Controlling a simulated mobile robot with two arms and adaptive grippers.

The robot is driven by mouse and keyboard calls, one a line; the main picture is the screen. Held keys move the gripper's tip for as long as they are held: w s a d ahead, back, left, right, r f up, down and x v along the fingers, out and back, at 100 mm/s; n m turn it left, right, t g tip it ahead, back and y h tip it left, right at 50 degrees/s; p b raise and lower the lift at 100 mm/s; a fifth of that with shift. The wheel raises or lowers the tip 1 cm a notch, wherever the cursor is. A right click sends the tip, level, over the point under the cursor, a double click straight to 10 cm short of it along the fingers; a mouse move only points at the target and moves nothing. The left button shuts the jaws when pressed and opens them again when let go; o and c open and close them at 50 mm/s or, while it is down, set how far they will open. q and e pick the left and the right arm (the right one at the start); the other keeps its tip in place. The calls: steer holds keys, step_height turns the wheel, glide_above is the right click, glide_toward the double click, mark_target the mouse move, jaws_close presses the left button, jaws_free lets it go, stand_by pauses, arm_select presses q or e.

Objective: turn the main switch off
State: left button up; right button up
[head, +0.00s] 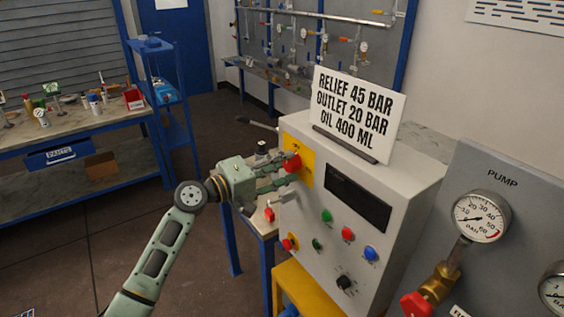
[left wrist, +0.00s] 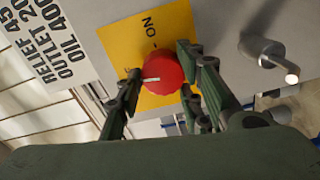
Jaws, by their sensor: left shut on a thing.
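The main switch is a red round knob (head: 291,162) on a yellow plate (head: 304,150) at the upper left of the grey control box's front. In the left wrist view the knob (left wrist: 162,73) has a short white line on its face, and the word ON is on the yellow plate (left wrist: 120,40) beside it. My left gripper (head: 282,174) reaches in from the left and is shut on the knob. In the left wrist view its fingers (left wrist: 160,84) stand on either side of the knob. The line does not point straight at the ON mark. My right gripper is out of view.
The control box (head: 320,230) has a dark display (head: 356,198), several buttons below, and a sign (head: 355,115) on top. A metal lever (left wrist: 270,60) sticks out close to the gripper. A pump panel (head: 520,190) with gauges stands right; open floor lies left.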

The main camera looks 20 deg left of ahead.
arm_select(q)
steer(key=shift+r+n+p, duration=0.2)
steer(key=shift+n+p, duration=0.2)
steer(key=shift+n, duration=0.6)
steer(key=o, duration=1.1)
steer(key=shift+c, duration=0.2)
steer(key=shift+a+f, duration=0.1)
steer(key=shift+s+a, duration=0.1)
steer(key=v, duration=1.1)
steer(key=shift+s+a, duration=0.2)
steer(key=shift+s, duration=0.05)
